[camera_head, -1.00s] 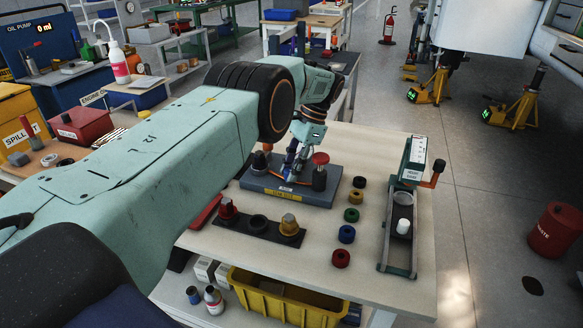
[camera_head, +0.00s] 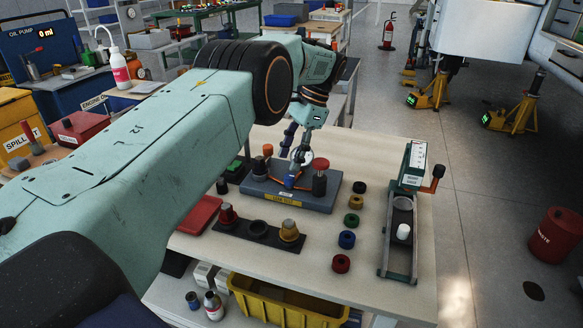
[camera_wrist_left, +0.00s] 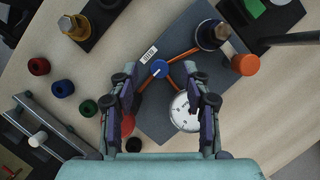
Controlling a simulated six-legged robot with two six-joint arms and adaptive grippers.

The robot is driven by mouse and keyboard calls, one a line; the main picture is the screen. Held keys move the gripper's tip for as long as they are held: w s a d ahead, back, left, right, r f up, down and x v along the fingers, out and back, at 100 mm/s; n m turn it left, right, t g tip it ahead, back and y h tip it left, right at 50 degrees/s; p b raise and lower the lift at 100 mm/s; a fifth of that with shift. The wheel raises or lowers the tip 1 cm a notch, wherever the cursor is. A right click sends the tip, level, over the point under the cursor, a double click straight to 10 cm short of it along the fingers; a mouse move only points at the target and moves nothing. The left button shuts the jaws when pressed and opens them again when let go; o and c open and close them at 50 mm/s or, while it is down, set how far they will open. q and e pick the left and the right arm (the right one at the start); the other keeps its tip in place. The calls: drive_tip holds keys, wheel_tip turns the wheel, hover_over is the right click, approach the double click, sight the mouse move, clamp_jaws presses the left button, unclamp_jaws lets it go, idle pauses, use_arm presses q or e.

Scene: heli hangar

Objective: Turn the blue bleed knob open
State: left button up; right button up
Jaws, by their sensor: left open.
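The blue bleed knob (camera_wrist_left: 160,68) has a white pointer line and sits on the dark test block (camera_wrist_left: 178,60), where the orange pipes meet. A round white gauge (camera_wrist_left: 184,112) is beside the knob, between my fingers in the wrist view. My left gripper (camera_wrist_left: 160,82) is open above the block, one finger on each side of the knob in the picture, apart from it. It also shows in the head view (camera_head: 294,146). My right gripper is not in view.
A red-topped post (camera_head: 320,165) stands on the block near the gripper. A dark post (camera_wrist_left: 211,35) and an orange cap (camera_wrist_left: 245,65) are at its other end. Several coloured rings, such as a blue one (camera_head: 347,239), and a metal fixture (camera_head: 399,255) lie to the right.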

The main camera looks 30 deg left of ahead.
sight(291, 175)
use_arm(q)
drive_tip(key=shift+r, duration=2.25)
drive_tip(key=shift+s+f, duration=0.1)
